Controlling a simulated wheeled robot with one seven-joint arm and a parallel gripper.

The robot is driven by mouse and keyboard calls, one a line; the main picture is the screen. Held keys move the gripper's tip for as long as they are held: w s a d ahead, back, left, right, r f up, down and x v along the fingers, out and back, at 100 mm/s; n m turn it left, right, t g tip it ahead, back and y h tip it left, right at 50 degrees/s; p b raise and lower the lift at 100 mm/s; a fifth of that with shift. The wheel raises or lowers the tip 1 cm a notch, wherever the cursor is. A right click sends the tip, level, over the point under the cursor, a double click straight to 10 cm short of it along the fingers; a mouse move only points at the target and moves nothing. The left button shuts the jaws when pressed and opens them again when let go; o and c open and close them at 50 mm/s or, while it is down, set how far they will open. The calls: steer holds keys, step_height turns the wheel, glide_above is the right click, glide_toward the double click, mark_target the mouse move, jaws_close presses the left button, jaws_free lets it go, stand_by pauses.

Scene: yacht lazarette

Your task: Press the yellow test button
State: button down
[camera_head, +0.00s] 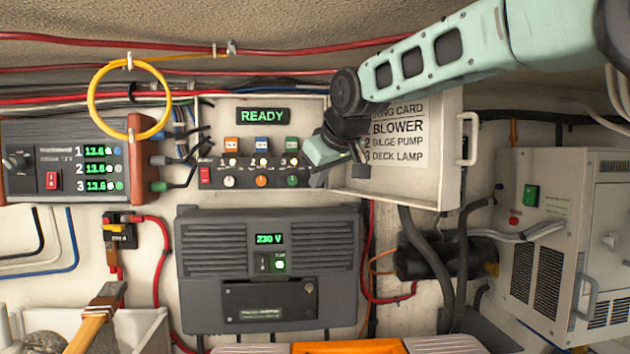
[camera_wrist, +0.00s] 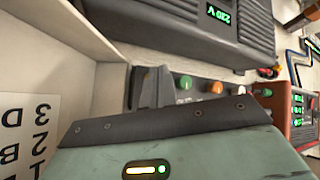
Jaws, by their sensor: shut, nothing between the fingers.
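A small black unit marked "TYPE A" (camera_head: 120,237) is on the wall at the left, with a yellow part (camera_head: 113,227) on its front that looks like the yellow test button. A red and yellow spot (camera_wrist: 268,72) at the right of the wrist view may be the same unit, but it is too small to tell. My gripper (camera_head: 336,168) is shut and empty, at the right end of the switch panel and far to the right of the yellow part. Its fingers (camera_wrist: 150,88) also show in the wrist view beside the panel's green knob (camera_wrist: 186,82).
The switch panel (camera_head: 220,150) has a READY display (camera_head: 262,116), switches and knobs. Its open door (camera_head: 400,185) carries a label card. A grey inverter (camera_head: 195,250) is below. A yellow cable loop (camera_head: 91,95) hangs before the power supply (camera_head: 60,135). A wooden handle (camera_head: 95,322) stands below the TYPE A unit.

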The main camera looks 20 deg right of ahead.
steer(key=shift+w, duration=0.3)
steer(key=shift+w+d+p, duration=0.1)
steer(key=shift+w+p, duration=0.2)
steer(key=shift+w, duration=0.05)
stand_by(0.6)
stand_by(0.3)
steer(key=shift+s+b, duration=0.5)
steer(key=shift+s, duration=0.25)
steer(key=shift+s, duration=0.1)
steer(key=s+b, duration=0.1)
steer(key=s, duration=0.1)
steer(key=s+a+b, duration=0.1)
steer(key=s, duration=0.1)
steer(key=shift+s+a+b, duration=0.1)
steer(key=shift+s+b, duration=0.2)
steer(key=shift+s, duration=0.05)
stand_by(0.7)
